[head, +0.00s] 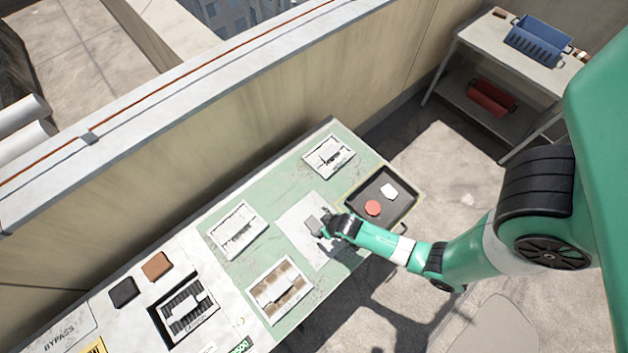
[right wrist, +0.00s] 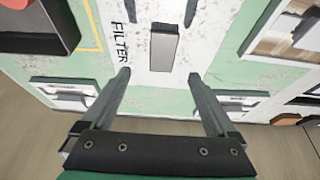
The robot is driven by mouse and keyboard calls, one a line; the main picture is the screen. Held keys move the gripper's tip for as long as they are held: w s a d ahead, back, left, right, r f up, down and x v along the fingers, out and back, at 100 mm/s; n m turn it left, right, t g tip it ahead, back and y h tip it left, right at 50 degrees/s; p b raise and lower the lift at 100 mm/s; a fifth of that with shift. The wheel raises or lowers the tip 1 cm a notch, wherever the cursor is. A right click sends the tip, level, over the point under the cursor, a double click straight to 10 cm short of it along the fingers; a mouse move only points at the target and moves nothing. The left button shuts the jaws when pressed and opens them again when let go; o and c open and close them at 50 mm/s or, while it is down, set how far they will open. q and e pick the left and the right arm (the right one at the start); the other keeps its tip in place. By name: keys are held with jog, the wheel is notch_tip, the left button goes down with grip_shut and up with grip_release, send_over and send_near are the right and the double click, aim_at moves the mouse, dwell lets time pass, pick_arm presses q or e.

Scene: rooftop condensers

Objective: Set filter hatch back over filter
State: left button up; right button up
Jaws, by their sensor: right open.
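A white plate lettered FILTER, which looks like the filter hatch (head: 296,228), lies flat on the green worktop. A grey block-like handle stands up from its middle; the plate also shows in the right wrist view (right wrist: 180,73). My right gripper (head: 322,227) is at the handle, and in the right wrist view (right wrist: 160,76) its fingers are open and empty, with the handle ahead between them. A white-framed unit with brown panels (head: 266,293), possibly the filter, lies uncovered at the near edge. What is under the plate is hidden. My left gripper is out of view.
A dark tray (head: 352,207) holding a red and a white piece stands right of the plate. Two white-framed units (head: 219,240) (head: 315,153) lie toward the wall. A black-slotted unit (head: 165,325) is at lower left. A side table (head: 475,38) carries a blue basket.

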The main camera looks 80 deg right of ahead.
aim_at(315, 226)
jog(key=x, duration=0.3)
jog(key=shift+w+f+b, duration=0.2)
jog(key=shift+b, duration=0.2)
jog(key=b+x, duration=0.2)
jog(key=x, duration=0.3)
jog(key=shift+a+f+b, duration=0.15)
jog(key=shift+f+b, duration=0.05)
jog(key=shift+b, duration=0.1)
jog(key=shift+r, duration=0.1)
grip_shut()
